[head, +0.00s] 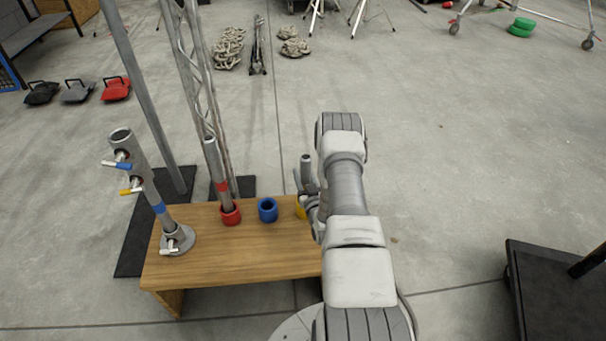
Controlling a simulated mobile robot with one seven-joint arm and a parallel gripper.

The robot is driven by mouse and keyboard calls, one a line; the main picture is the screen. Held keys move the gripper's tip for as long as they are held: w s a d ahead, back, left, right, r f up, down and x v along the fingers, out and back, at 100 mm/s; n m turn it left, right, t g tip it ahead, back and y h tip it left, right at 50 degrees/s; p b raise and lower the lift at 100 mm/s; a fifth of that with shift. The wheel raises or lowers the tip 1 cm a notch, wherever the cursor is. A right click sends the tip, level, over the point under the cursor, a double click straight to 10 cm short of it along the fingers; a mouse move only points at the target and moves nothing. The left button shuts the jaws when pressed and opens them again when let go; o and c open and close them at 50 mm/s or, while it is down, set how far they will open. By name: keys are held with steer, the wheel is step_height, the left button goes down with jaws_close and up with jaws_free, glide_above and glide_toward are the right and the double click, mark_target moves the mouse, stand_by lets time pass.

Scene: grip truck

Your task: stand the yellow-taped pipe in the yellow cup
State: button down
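The yellow cup (300,208) is on the wooden bench, right of the blue cup, and mostly hidden by my arm. A grey pipe (306,168) stands roughly upright just above or in it; I cannot tell which. No tape shows on this pipe, as its lower part is hidden. My gripper (309,193) is beside this pipe, largely covered by my own arm. I cannot see its fingers clearly, nor whether they close on the pipe.
A red-taped pipe (216,170) stands tilted in the red cup (231,216). The blue cup (268,210) is empty. A grey stand (178,243) with coloured handles and a blue band is at the bench's left. A black cart (545,285) is at right; the floor between is clear.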

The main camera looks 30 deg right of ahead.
steer(key=shift+f, duration=0.1)
steer(key=shift+c, duration=1.9)
jaws_free()
steer(key=shift+s+f, duration=0.1)
steer(key=shift+s, duration=0.05)
